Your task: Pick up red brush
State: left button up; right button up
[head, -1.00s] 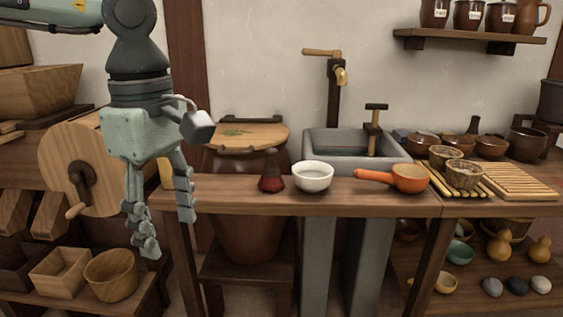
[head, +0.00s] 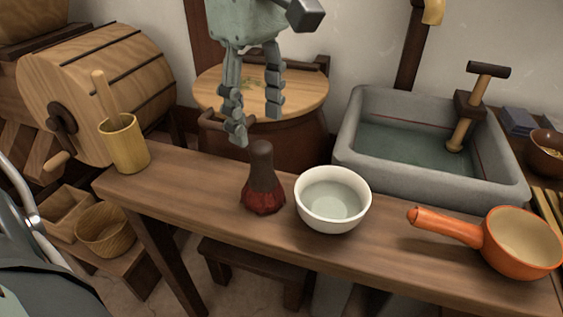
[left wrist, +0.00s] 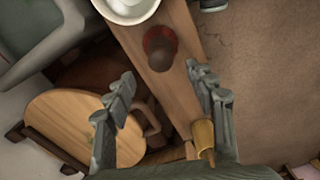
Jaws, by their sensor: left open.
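The red brush (head: 263,182) stands upright on the wooden bench, with a dark brown handle on top and a dark red base. It also shows in the left wrist view (left wrist: 161,48), seen from above, beyond my fingertips. My left gripper (head: 256,126) is open and empty, above and slightly behind the brush in the head view, not touching it. In the left wrist view its two fingers (left wrist: 165,78) are spread apart with the brush between their directions. My right gripper is not seen.
A white bowl (head: 333,199) stands close to the right of the brush. An orange pan (head: 522,243) lies farther right on the bench (head: 200,192). A wooden cup (head: 124,145) holding a stick stands at the left end. A stone sink (head: 350,150) and a lidded barrel (head: 300,88) are behind.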

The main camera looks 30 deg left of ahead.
aim_at(259, 145)
pick_arm(q)
notch_tip(259, 145, down, 7)
jog(key=shift+s+d+f, duration=0.1)
jog(key=shift+d+f, duration=0.05)
jog(key=shift+f, duration=0.05)
dwell(0.3)
grip_shut()
